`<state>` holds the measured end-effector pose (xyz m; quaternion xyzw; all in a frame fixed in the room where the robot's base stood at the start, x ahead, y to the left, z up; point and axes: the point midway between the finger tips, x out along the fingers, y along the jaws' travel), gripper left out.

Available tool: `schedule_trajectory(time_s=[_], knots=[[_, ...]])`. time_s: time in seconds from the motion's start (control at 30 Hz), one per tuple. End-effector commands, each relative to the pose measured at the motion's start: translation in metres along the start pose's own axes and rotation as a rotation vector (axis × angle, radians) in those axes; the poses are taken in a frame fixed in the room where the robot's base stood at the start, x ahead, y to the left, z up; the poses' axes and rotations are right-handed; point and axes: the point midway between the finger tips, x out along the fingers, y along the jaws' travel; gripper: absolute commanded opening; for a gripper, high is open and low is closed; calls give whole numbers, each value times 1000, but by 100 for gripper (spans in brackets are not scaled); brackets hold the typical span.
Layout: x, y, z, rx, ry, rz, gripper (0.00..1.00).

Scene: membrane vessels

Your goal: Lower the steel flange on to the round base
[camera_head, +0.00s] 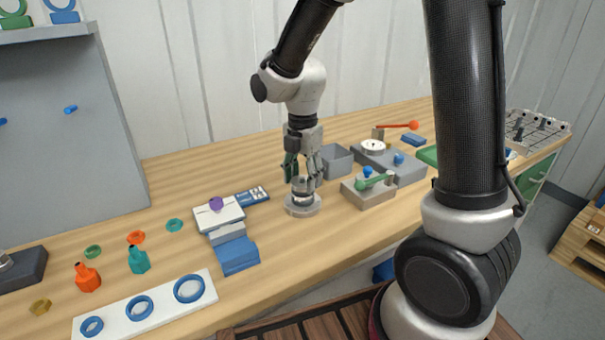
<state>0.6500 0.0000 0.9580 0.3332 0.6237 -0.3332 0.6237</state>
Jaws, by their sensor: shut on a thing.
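My gripper (302,179) points down over the round base (304,210), a light grey disc on the wooden bench. It is shut on the steel flange (301,187), a small shiny metal piece between the fingertips. The flange is right above the middle of the base. The fingers cover part of it, and I cannot tell whether it touches the base.
A grey open box (337,160) stands just behind and right of my gripper. The bench in front of the base is clear.

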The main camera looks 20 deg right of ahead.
Motion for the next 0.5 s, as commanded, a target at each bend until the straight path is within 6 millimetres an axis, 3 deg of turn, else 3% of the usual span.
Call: schedule_trajectory(time_s=[0.17, 0.2, 0.3, 0.5], knots=[[0, 0, 0, 0, 0, 0, 22], [0, 0, 0, 0, 0, 0, 59], [0, 0, 0, 0, 0, 0, 77], [0, 0, 0, 0, 0, 0, 78]])
